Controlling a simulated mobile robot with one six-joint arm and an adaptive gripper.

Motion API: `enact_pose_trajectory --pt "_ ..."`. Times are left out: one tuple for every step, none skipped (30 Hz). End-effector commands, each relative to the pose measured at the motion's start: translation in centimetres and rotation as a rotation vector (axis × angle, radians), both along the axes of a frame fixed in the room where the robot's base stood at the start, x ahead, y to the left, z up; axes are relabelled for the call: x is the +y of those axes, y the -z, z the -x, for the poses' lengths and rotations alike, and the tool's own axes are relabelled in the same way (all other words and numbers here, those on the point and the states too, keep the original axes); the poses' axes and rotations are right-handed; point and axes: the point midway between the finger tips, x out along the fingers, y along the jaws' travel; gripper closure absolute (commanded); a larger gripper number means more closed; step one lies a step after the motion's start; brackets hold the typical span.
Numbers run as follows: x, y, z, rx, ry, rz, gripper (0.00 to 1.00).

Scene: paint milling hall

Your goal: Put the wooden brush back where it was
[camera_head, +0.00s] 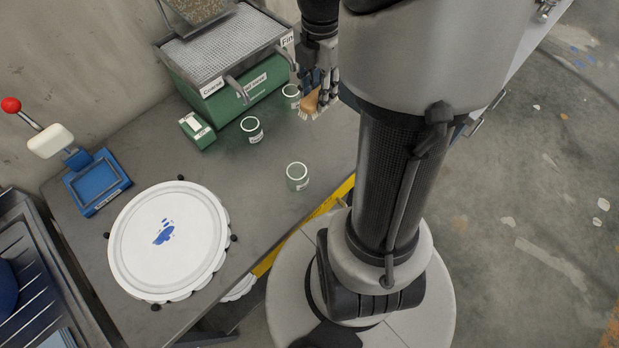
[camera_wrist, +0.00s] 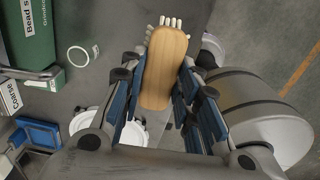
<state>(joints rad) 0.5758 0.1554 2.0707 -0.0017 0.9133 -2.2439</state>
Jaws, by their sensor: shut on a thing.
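The wooden brush (camera_wrist: 164,68) is held between the fingers of my gripper (camera_wrist: 160,95) in the wrist view, with pale bristles at its far end. In the head view my gripper (camera_head: 322,92) is at the top, above the right edge of the table, and the brush (camera_head: 309,102) shows partly below the fingers with its bristles pointing down. My arm hides part of the gripper. The brush appears held above the tabletop; the exact height is hard to tell.
On the grey table (camera_head: 225,163) stand a green bead sorter box (camera_head: 238,97), several small jars (camera_head: 297,177), a small green box (camera_head: 197,130), a blue device (camera_head: 97,184) and a round white lid (camera_head: 168,242). The tabletop's middle is clear.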

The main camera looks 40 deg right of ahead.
Motion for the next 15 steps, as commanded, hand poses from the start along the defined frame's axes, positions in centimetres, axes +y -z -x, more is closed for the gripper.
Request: enact_pose_trajectory --pt "0.0 0.5 0.5 -0.002 0.01 0.002 0.9" --pt "0.0 0.6 0.7 -0.002 0.014 0.001 0.9" --pt "0.0 0.9 0.9 -0.001 0.018 0.001 0.9" --pt "0.1 1.2 1.0 0.0 0.019 0.0 0.9" --pt "0.1 1.6 1.1 0.001 0.021 -0.001 0.9" --pt "0.1 2.3 1.1 0.002 0.021 -0.001 0.9" --pt "0.1 3.0 1.2 0.003 0.022 -0.002 0.9" --pt "0.1 3.7 1.2 0.005 0.021 -0.003 0.9" --pt "0.1 4.8 1.2 0.004 0.021 -0.003 0.9" --pt "0.1 5.7 1.2 0.004 0.021 -0.003 0.9" --pt "0.1 6.5 1.2 0.005 0.021 -0.004 0.9" --pt "0.1 7.6 1.2 0.004 0.021 -0.003 0.9" --pt "0.1 8.5 1.2 0.005 0.021 -0.004 0.9" --pt "0.1 9.3 1.2 0.004 0.021 -0.003 0.9" --pt "0.1 10.4 1.2 0.004 0.02 -0.003 0.9"
